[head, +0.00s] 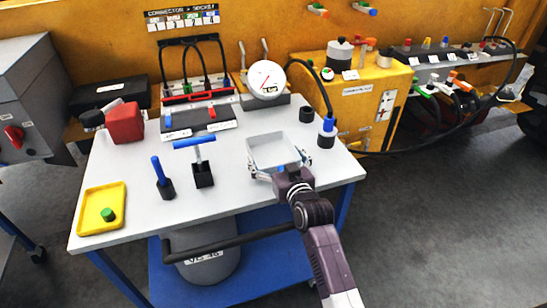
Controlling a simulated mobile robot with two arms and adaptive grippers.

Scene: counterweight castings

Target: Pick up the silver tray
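The silver tray (272,138) is a shallow open box with thin walls on the right half of the white table. It looks empty. My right gripper (279,167) is at its near side, its arm coming up from the lower right. The fingers look spread apart along the tray's near edge. I cannot tell whether they touch the tray, and the gripper hides part of its near wall. My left gripper is not in view.
A yellow tray (88,222) with a green piece is at the table's left. A blue T-handled tool (203,174) stands left of the silver tray. A dark cylinder (306,115) and a blue-topped connector (327,132) with a cable stand behind right. A gauge (266,79) is behind.

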